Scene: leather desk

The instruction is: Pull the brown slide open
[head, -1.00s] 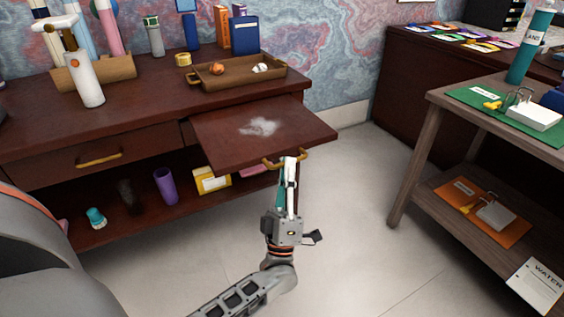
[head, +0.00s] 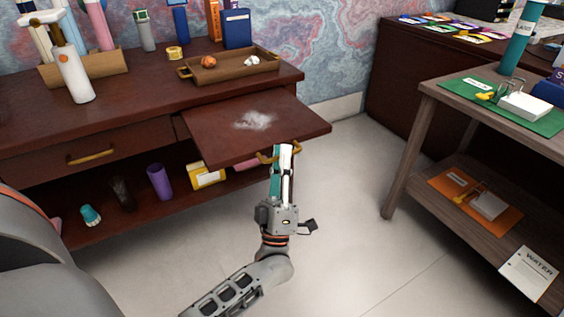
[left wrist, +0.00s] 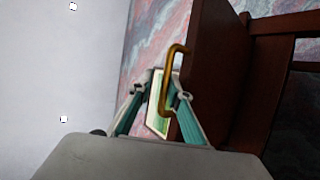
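The brown slide (head: 226,128) is a flat dark-red board standing out from the desk front, below the desk top, with a whitish smudge on it. Its brass handle (head: 264,156) is on the front edge; it also shows in the left wrist view (left wrist: 169,88). My left gripper (head: 284,148) is at the handle, partly covering it in the head view. In the left wrist view its fingers (left wrist: 164,82) stand apart on either side of the handle bar, with a gap visible on the left. My right gripper is in neither view.
A closed drawer with a brass handle (head: 91,155) is left of the slide. A wooden tray (head: 232,68) stands on the desk. A purple cup (head: 159,182) is on the shelf below. A side table (head: 424,140) stands right; the floor between is clear.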

